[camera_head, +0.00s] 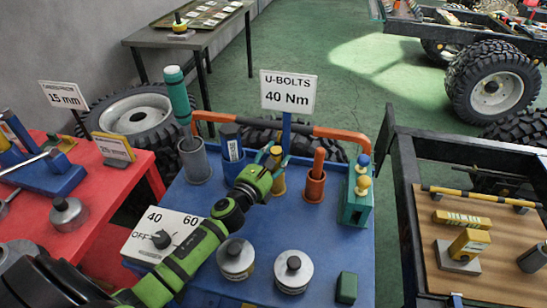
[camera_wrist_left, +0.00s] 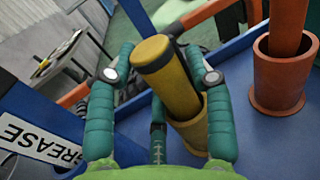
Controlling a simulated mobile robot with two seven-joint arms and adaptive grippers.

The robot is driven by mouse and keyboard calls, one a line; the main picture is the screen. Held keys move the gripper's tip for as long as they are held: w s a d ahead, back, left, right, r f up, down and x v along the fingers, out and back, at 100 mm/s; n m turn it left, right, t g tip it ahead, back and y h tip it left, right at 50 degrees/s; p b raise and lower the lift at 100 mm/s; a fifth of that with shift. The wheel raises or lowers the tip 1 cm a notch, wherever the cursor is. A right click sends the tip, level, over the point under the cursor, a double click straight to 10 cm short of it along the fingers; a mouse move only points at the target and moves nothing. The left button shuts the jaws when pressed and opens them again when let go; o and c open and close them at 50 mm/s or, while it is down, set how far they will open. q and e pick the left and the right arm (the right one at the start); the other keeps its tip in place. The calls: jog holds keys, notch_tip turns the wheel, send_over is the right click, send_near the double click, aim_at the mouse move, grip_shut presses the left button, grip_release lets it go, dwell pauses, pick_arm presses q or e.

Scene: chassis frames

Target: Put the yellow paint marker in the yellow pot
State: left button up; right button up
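The yellow paint marker (camera_wrist_left: 172,82), with a dark cap end, stands slightly tilted in the yellow pot (camera_wrist_left: 193,136) in the left wrist view. Its lower end is hidden inside the pot. In the head view the yellow pot (camera_head: 279,187) stands on the blue table, partly behind my gripper. My left gripper (camera_wrist_left: 160,76) is open, with its teal fingers on either side of the marker. A gap shows on the left side; I cannot tell whether the right finger touches. The gripper also shows in the head view (camera_head: 274,157). My right gripper is not in view.
An orange pot (camera_head: 315,190) with an orange marker stands right of the yellow pot. A blue pot (camera_head: 234,166) and a grey pot (camera_head: 194,164) holding a teal marker stand left. An orange bar (camera_head: 342,134) runs behind. Two metal pieces and a green block (camera_head: 346,287) lie in front.

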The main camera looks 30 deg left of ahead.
pick_arm(q)
jog(key=shift+r, duration=0.15)
jog(key=shift+s, duration=0.3)
jog(key=s+b, duration=0.1)
jog(key=s, duration=1)
jog(key=shift+s, duration=0.2)
jog(key=shift+a, duration=0.1)
